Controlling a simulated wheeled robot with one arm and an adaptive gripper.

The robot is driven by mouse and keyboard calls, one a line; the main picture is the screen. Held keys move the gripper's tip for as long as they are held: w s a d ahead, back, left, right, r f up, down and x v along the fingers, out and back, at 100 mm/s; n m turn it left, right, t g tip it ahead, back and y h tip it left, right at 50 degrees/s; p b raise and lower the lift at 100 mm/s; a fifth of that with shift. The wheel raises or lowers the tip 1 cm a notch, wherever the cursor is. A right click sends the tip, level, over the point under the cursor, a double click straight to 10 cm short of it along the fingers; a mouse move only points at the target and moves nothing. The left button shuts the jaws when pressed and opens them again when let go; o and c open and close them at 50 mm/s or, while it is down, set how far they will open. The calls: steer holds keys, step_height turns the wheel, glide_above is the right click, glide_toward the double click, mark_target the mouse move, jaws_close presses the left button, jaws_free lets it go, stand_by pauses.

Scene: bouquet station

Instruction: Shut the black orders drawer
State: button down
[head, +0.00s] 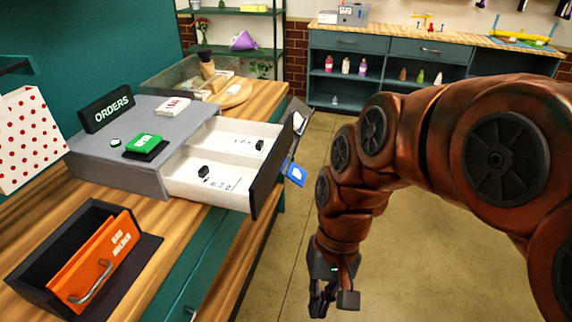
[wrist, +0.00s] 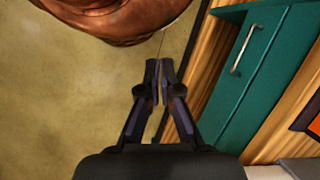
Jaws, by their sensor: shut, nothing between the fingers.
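The orders drawer stands pulled out from the grey unit (head: 120,165) on the wooden counter in the head view. It has a black front (head: 270,168) and a white inside (head: 225,160) with small black items and printed papers in it. A black ORDERS sign (head: 106,108) stands on top of the unit. My gripper (head: 322,305) hangs low over the floor, to the right of and below the drawer front, apart from it. In the wrist view my gripper (wrist: 159,72) is shut and empty, pointing past the counter's side. The drawer is not recognisable in the wrist view.
An orange bag holder (head: 95,262) sits on the counter's near left. Blue and dark items (head: 296,172) show just beyond the drawer front. A teal cabinet drawer with a metal handle (wrist: 247,50) lies beside my gripper. Open floor (head: 420,235) is to the right.

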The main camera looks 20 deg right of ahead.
steer(key=w+a+m+y+b, duration=0.2)
steer(key=w+a+m+y, duration=0.3)
steer(key=w, duration=0.5)
steer(key=m+t+y+b, duration=0.4)
steer(key=m+t+y, duration=0.4)
steer(key=m+t, duration=0.65)
glide_toward(279, 161)
steer(key=w+a, duration=0.1)
steer(key=a, duration=0.1)
steer(key=w+a+r+m+g+p, duration=0.1)
steer(key=w+a+m+g+p, duration=0.1)
steer(key=w+a, duration=0.1)
steer(key=shift+w+a+r, duration=0.1)
steer(key=shift+a+r, duration=0.1)
steer(key=shift+a, duration=0.15)
